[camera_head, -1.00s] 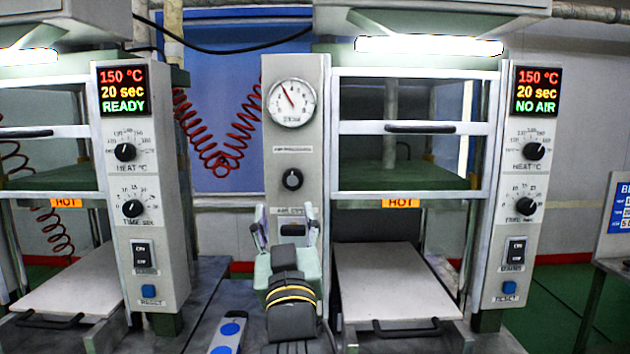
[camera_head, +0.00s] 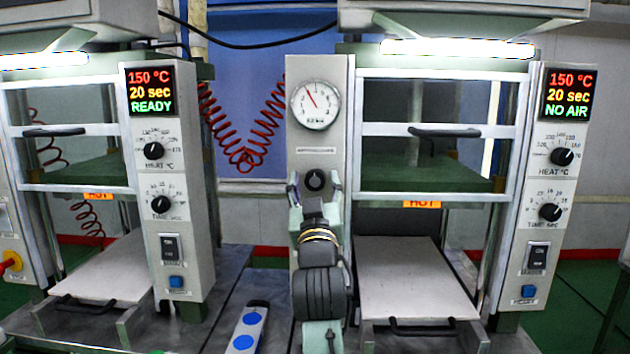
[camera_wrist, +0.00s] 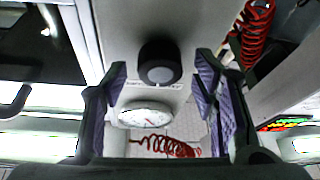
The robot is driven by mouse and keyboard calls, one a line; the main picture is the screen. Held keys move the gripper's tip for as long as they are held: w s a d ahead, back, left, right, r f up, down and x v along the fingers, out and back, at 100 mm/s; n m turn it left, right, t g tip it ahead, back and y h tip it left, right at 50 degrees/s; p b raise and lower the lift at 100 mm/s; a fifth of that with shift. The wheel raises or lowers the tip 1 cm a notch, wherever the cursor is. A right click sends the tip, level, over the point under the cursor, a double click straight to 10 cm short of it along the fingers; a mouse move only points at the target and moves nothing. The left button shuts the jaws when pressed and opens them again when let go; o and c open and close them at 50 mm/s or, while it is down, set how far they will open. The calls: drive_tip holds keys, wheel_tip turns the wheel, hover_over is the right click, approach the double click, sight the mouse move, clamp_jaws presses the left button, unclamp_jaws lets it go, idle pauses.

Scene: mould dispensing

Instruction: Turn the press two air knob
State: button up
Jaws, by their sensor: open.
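The air knob (camera_head: 314,179) is a round black knob on the grey panel between the two presses, below the round pressure gauge (camera_head: 315,104). Press two's display (camera_head: 570,94), on the right, reads 150 °C, 20 sec, NO AIR. My gripper (camera_head: 315,186) is open and points at the panel. Its fingertips stand to the left and right of the knob in the head view. In the wrist view the knob (camera_wrist: 160,62) shows between and slightly beyond the open fingers of my gripper (camera_wrist: 162,82). I see no contact with the knob.
The left press display (camera_head: 150,91) reads READY. A red coiled hose (camera_head: 243,130) hangs behind, left of the panel. White press plates stand on both sides, the right one (camera_head: 415,280) close to my arm. A strip with blue discs (camera_head: 248,325) lies on the bench.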

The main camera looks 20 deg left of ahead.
drive_tip(key=shift+c, duration=0.4)
drive_tip(key=c, duration=1.1)
